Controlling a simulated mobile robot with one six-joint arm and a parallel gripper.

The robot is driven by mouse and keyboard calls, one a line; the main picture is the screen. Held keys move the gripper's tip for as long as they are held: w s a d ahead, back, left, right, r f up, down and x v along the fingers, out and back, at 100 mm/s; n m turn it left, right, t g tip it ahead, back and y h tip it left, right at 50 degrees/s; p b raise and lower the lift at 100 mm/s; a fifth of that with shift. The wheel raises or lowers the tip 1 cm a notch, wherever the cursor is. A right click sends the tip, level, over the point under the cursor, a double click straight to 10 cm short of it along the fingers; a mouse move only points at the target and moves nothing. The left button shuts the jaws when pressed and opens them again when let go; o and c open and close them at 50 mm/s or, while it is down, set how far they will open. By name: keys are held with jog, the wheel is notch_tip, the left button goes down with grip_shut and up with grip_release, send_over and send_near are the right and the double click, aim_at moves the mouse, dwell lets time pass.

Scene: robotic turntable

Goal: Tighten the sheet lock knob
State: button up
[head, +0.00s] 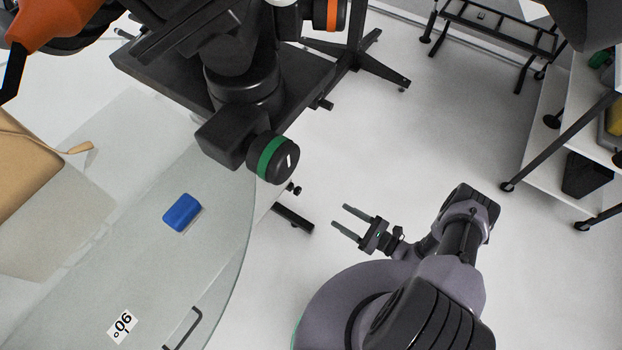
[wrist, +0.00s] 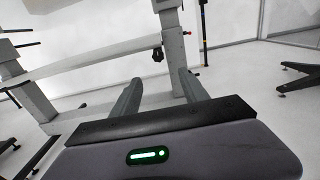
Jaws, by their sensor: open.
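A large black knob with a green band and a white mark (head: 272,158) sits on the dark machine, over the glass table's edge. A second black knob with an orange band (head: 330,12) is at the top edge. A small black knob (head: 294,188) shows below the green-banded one; a small black knob also shows on a pale frame in the wrist view (wrist: 158,54). I cannot tell which is the sheet lock knob. My gripper (head: 341,218) is open and empty, right of and below the green-banded knob, apart from it. Its fingers frame the wrist view (wrist: 160,77).
A black stand with feet (head: 385,75) is behind. A shelf cart (head: 560,150) stands at the right. The floor between is clear.

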aim_at(296, 190)
jog(key=b+x, duration=0.2)
jog(key=x, duration=1.3)
jog(key=shift+a, duration=0.3)
grip_shut()
